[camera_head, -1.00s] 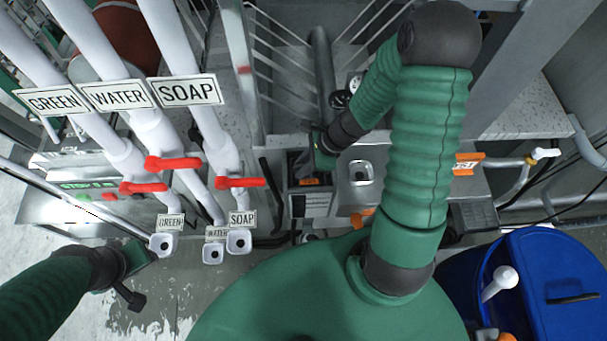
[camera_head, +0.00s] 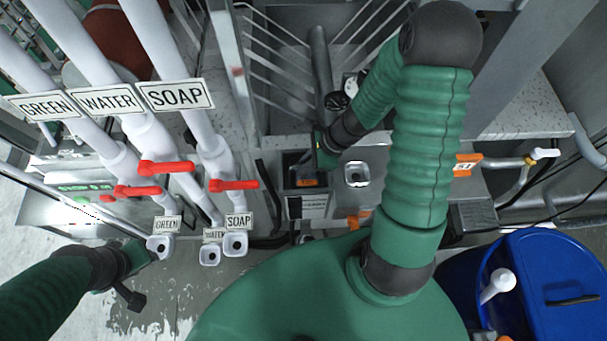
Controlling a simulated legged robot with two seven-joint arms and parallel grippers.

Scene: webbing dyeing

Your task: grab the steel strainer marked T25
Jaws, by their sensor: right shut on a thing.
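My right gripper (camera_head: 308,168) reaches down at the middle of the head view, over a dark square opening in the grey counter. It is shut on an orange-tagged piece (camera_head: 307,182), which looks like the handle end of the steel strainer. The tag is too small to read, and the strainer's body is hidden in the dark opening and by the gripper. My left gripper (camera_head: 138,275) hangs at the lower left, apart from everything; whether its fingers are open is unclear.
White pipes with red valve handles (camera_head: 165,167) and GREEN, WATER and SOAP signs stand at the left. A metal rack (camera_head: 300,75) rises behind the opening. Another orange tag (camera_head: 467,160) is on the right. A blue bin (camera_head: 555,265) stands at the lower right.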

